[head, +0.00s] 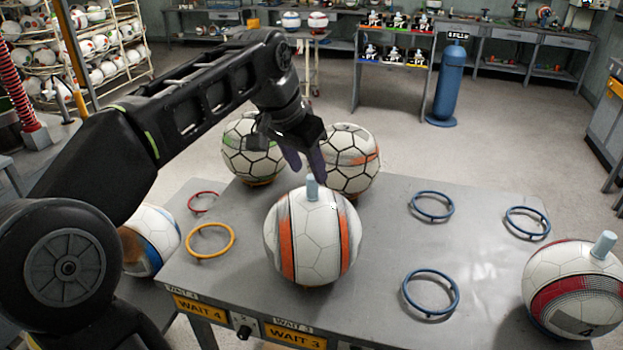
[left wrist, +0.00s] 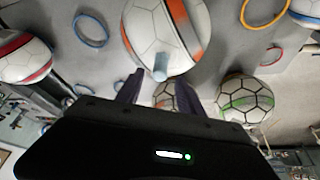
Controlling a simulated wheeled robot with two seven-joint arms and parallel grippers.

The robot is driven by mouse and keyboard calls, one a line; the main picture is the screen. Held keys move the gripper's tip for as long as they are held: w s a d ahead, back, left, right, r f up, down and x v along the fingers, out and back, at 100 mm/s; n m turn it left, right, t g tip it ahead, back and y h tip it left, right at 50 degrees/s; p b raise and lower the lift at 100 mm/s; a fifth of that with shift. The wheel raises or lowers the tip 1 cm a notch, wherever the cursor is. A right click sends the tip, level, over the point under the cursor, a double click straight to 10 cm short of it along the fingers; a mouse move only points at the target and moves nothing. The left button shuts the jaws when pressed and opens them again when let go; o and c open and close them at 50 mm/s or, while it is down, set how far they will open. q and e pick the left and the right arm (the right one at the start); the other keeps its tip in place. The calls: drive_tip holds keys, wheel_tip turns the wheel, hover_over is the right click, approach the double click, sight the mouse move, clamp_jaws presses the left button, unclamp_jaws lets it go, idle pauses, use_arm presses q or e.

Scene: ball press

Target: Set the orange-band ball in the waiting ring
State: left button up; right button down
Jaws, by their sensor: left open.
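The orange-band ball (head: 316,245), white with orange stripes and a pale blue peg (head: 312,187) on top, sits at the middle of the grey table. It also shows in the left wrist view (left wrist: 150,30). My left gripper (head: 306,168) is open and empty, just above and behind the peg in the head view. In the left wrist view the peg shows just beyond the gap between the fingertips. A yellow ring (head: 210,241) lies empty left of the ball, near the WAIT 4 plate (head: 195,306). My right gripper is not in view.
Blue rings (head: 431,292) and a red ring (head: 203,201) lie empty on the table. A green-marked ball (head: 252,150) and another orange-marked ball (head: 352,160) stand behind. A red-band ball (head: 573,288) is at the right, a blue-marked ball (head: 152,240) at the left.

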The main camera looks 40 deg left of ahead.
use_arm(q)
drive_tip(key=p+v, duration=0.2)
drive_tip(key=v, duration=0.5)
